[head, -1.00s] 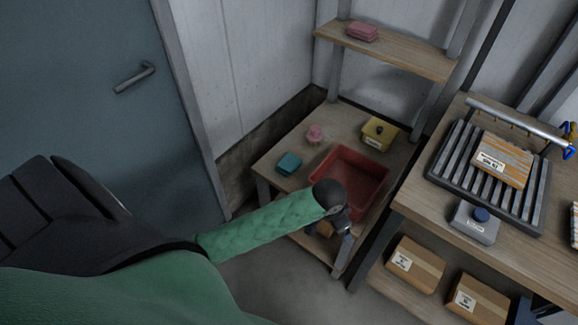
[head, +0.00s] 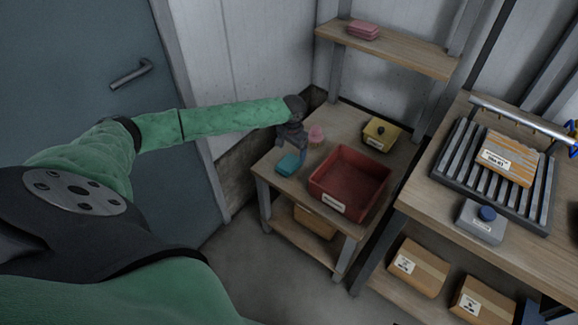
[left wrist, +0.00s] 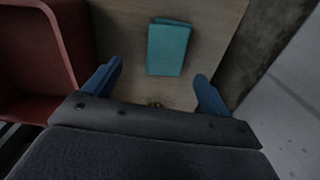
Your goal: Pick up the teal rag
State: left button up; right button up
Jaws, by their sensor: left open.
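The teal rag (head: 289,164) is a small folded block lying on the left part of the small wooden table in the head view. In the left wrist view the rag (left wrist: 169,48) lies flat on the wood, ahead of and between my two blue fingers. My left gripper (head: 291,152) is just above and beside the rag in the head view. In the left wrist view the gripper (left wrist: 157,85) is open, its fingers wide apart with nothing between them. My right gripper is in neither view.
A red bin (head: 349,180) stands right of the rag on the same table (head: 335,124). A pink object (head: 316,134) and a yellow container (head: 380,134) are behind. A wall lies close to the table's left side. Folded pink cloth (head: 363,30) rests on the upper shelf.

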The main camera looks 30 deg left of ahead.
aim_at(289, 162)
pick_arm(q)
jog(key=shift+s+a+f, duration=0.1)
jog(key=shift+a+f, duration=0.3)
jog(key=shift+a, duration=0.15)
jog(key=shift+s+a+f+n, duration=0.1)
jog(key=shift+f+n, duration=0.2)
jog(key=shift+n, duration=0.1)
notch_tip(289, 162, down, 2)
jog(key=shift+f, duration=0.1)
jog(key=f, duration=0.2)
jog(key=w+f+p, duration=0.1)
jog(key=f, duration=0.1)
jog(key=shift+a, duration=0.1)
jog(key=shift+s+f, duration=0.1)
jog(key=shift+f, duration=0.45)
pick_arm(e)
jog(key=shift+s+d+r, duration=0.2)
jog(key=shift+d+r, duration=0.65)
pick_arm(q)
jog(key=shift+c, duration=0.4)
